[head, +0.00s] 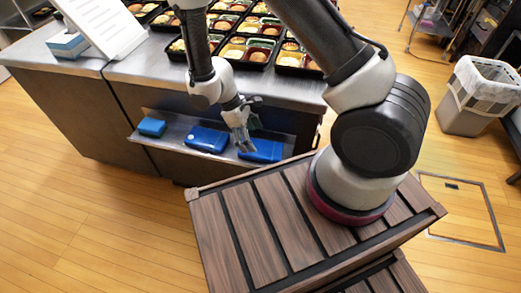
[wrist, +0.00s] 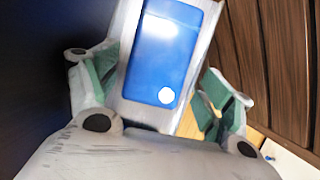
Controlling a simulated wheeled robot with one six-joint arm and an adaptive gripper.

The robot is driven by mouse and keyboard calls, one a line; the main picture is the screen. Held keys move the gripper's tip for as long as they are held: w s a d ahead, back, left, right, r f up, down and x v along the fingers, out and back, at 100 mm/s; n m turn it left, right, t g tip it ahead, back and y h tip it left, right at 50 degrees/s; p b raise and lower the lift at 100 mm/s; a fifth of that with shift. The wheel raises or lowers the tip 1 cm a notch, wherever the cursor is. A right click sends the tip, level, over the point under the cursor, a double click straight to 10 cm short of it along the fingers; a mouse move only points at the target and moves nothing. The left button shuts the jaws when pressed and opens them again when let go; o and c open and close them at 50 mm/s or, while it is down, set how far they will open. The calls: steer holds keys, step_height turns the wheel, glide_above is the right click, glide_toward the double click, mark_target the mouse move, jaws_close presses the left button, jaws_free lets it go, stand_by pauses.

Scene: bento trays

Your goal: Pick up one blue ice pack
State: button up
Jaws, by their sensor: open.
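Three blue ice packs lie on a grey metal shelf (head: 172,143) on the front of the counter. The left ice pack (head: 152,127) is the smallest in view, the middle ice pack (head: 206,139) lies flat, and the right ice pack (head: 262,151) is nearest my base. My gripper (head: 243,146) is over the shelf by the left end of the right ice pack. In the wrist view, one blue ice pack (wrist: 165,50) with a white round spot lies between the open fingers of my gripper (wrist: 155,92). I cannot tell whether the fingers touch it.
Bento trays (head: 248,53) with food cover the counter top (head: 140,68). A white panel (head: 100,22) and a blue-and-white box (head: 68,43) are at the left. A bin (head: 463,118) stands at the right. Wooden floor (head: 80,210) is clear at the lower left.

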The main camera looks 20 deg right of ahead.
mark_target(260, 147)
steer(key=x, duration=0.4)
steer(key=shift+s+d+f, duration=0.1)
steer(key=shift+s+d, duration=0.25)
steer(key=shift+d, duration=0.15)
steer(key=shift+s+f, duration=0.1)
steer(key=shift+f, duration=0.3)
steer(key=shift+c, duration=0.3)
steer(key=c, duration=0.8)
steer(key=shift+r, duration=0.15)
